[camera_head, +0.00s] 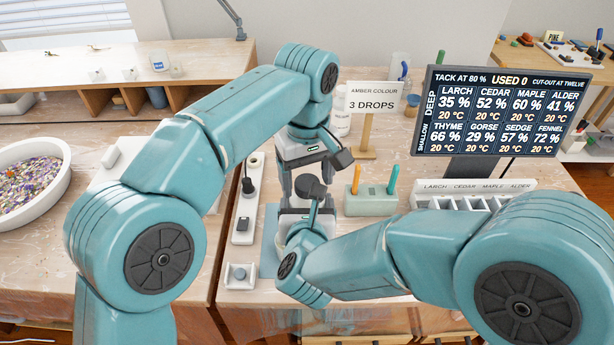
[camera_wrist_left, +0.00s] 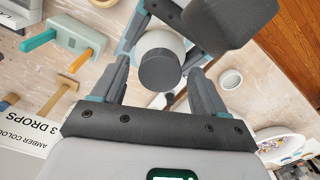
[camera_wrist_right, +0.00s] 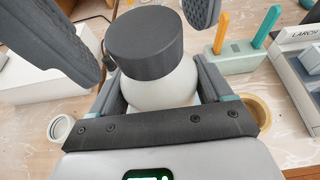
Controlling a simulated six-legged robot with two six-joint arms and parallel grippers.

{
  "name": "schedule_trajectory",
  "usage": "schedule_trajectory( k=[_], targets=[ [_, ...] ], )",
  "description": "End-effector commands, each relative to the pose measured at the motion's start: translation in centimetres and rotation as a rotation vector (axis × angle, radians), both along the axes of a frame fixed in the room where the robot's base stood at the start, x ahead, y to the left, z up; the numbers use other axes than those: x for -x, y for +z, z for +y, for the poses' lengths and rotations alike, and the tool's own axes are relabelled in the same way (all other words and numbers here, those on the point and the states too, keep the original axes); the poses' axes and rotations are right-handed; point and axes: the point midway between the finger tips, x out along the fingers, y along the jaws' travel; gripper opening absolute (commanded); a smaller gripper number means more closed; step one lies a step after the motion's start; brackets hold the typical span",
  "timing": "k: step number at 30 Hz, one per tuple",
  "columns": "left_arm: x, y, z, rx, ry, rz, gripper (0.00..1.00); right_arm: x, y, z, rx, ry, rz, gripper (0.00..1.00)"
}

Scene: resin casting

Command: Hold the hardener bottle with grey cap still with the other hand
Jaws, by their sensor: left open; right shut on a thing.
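The hardener bottle (camera_wrist_right: 165,88) is white with a dark grey cap and stands upright in the right wrist view. My right gripper (camera_wrist_right: 160,103) is shut on its body below the cap. In the left wrist view the grey cap (camera_wrist_left: 160,70) and the white shoulder under it lie between the fingers of my left gripper (camera_wrist_left: 158,88). The left gripper is open, with a gap on both sides of the cap. In the head view my left gripper (camera_head: 306,186) points down over the right one, and the arms mostly hide the bottle.
A sign (camera_head: 373,101) reading 3 drops stands behind the grippers. A block (camera_head: 371,200) with orange and teal sticks and a compartment tray (camera_head: 432,187) are to the right. A screen (camera_head: 510,112) stands behind. A white bowl (camera_head: 62,192) is far left.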

Motion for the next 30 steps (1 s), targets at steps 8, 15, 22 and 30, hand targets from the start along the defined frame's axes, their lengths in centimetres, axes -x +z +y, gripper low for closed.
schedule_trajectory(
  k=[8,15,22,30],
  targets=[
    [0.00,-0.48,0.03,0.001,0.001,0.000,0.73,-0.03,0.11,0.01,-0.001,0.000,-0.002,0.00],
    [0.00,-0.46,0.03,0.000,0.001,0.000,0.28,-0.03,0.11,0.01,-0.001,0.000,-0.002,0.00],
    [0.00,-0.46,0.03,0.000,-0.068,0.000,0.13,-0.03,0.10,0.00,-0.001,0.000,-0.002,0.00],
    [0.00,-0.50,0.05,0.002,-0.684,0.000,0.13,-0.04,0.09,-0.01,-0.001,0.000,-0.002,0.00]
  ],
)
